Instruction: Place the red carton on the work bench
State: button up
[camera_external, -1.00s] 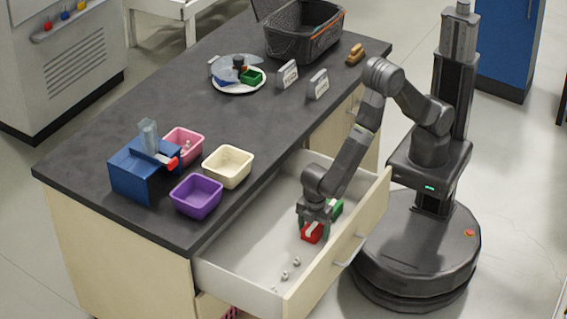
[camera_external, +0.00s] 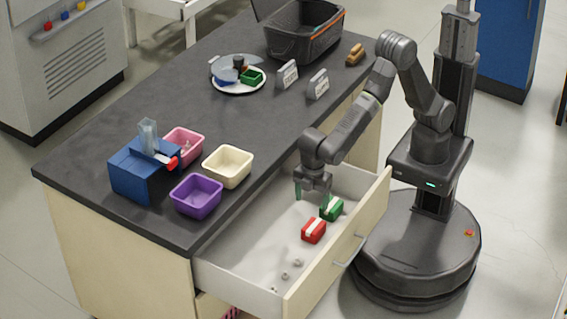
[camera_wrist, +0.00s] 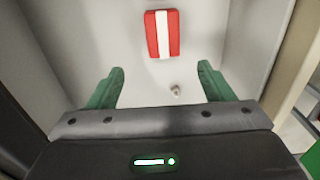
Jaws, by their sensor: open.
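The red carton (camera_external: 314,231) with a white band lies in the open drawer (camera_external: 240,263). It also shows in the wrist view (camera_wrist: 162,34), beyond the fingertips and apart from them. My gripper (camera_external: 312,193) is above the drawer, open and empty, up and slightly left of the carton in the external view. Its green fingers (camera_wrist: 160,82) stand wide apart in the wrist view. The dark work bench (camera_external: 130,110) stands beside the drawer.
A green carton (camera_external: 331,208) lies beside the red one, and several small metal parts (camera_external: 285,275) lie nearer the front. Purple (camera_external: 197,196), cream (camera_external: 228,167) and pink (camera_external: 184,145) bins, a blue box (camera_external: 140,172), a plate (camera_external: 238,80) and a black basket (camera_external: 303,38) stand on the bench. The bench's middle is clear.

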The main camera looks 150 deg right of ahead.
jog(key=shift+r, duration=0.3)
jog(key=t+b, duration=0.4)
jog(key=b, duration=0.4)
send_near(313, 227)
jog(key=b+x, duration=0.1)
jog(key=x, duration=0.5)
jog(key=b+x, duration=0.1)
jog(key=x, duration=0.4)
jog(key=shift+t, duration=0.3)
jog(key=c, duration=1.2)
jog(key=shift+o, duration=0.2)
jog(key=shift+r, duration=0.1)
